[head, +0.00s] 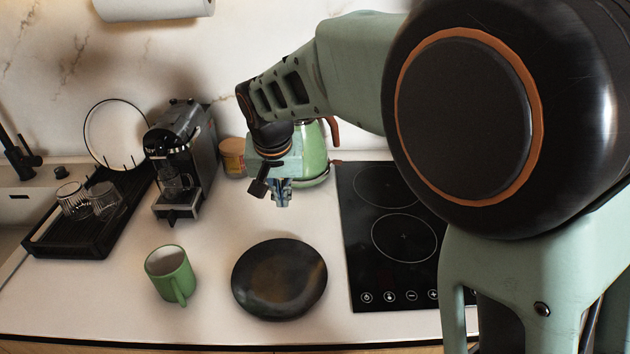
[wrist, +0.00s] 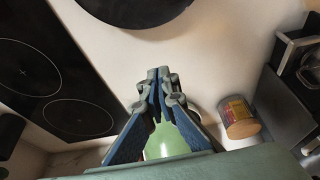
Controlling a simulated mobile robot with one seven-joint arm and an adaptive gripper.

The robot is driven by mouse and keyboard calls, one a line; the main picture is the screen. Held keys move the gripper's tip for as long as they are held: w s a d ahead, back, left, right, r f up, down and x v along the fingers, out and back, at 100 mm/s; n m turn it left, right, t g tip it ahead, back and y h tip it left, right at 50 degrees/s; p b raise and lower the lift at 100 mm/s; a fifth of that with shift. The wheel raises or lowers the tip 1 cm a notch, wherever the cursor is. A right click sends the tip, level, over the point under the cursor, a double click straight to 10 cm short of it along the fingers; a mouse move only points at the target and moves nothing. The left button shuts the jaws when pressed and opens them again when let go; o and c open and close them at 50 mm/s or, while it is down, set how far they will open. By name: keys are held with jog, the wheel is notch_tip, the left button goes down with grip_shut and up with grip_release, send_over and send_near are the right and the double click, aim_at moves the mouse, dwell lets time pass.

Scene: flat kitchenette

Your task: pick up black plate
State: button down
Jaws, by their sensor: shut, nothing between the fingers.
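The black plate (head: 279,279) lies flat on the white counter, between the green mug and the cooktop. Its edge also shows at the top of the wrist view (wrist: 148,8). My gripper (head: 281,201) is above the counter, behind the plate in the head view and apart from it. In the wrist view my gripper (wrist: 158,72) has its fingertips together, with nothing between them. Nothing covers the plate in the head view.
A green mug (head: 171,276) stands left of the plate. The black cooktop (head: 400,235) is to its right. A green kettle (head: 314,155), a small can (head: 232,157) and a coffee machine (head: 184,158) stand behind. A black rack (head: 88,218) with glasses is at left.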

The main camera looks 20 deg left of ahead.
aim_at(284, 239)
jog(key=x, duration=1)
jog(key=s, duration=0.2)
jog(key=s+d+p, duration=0.1)
jog(key=shift+s+r, duration=0.2)
jog(key=shift+r, duration=0.15)
jog(key=shift+s+d+f, duration=0.1)
jog(key=shift+s, duration=0.2)
jog(key=shift+s+d+f+b, duration=0.1)
jog(key=shift+s+b, duration=0.3)
jog(key=shift+s, duration=0.05)
jog(key=s+d+b, duration=0.1)
jog(key=s, duration=0.1)
jog(key=s+d+b, duration=0.1)
jog(key=s+b, duration=0.1)
jog(key=s, duration=0.1)
jog(key=s+b, duration=0.1)
jog(key=s, duration=0.2)
jog(key=shift+s+d, duration=0.15)
jog(key=shift+d, duration=0.25)
